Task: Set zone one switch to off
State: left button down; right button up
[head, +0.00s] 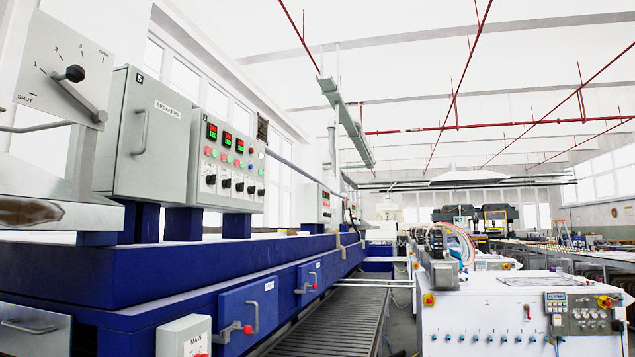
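A grey control panel (230,150) stands on the blue machine at the left of the head view. It has red and green digit displays (227,139) at the top and small coloured buttons (225,156) below them. A row of black rotary switches (225,184) runs along its lower part. Their labels and pointer positions are too small to read, so I cannot tell which is the zone one switch or how it is set. Neither of my grippers shows in the view.
A grey breaker cabinet (150,140) with a handle stands left of the panel. A lever dial (65,60) marked SHUT is at far left. The blue machine body (100,270) juts out below the panel. A roller conveyor (335,315) and a white console (490,315) lie to the right.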

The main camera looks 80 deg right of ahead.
aim_at(210, 180)
jog(key=z, duration=1.15)
jog(key=i, duration=0.6)
jog(key=z, duration=0.75)
jog(key=i, duration=0.45)
jog(key=z, duration=1.85)
jog(key=i, duration=1.8)
jog(key=u, duration=1.85)
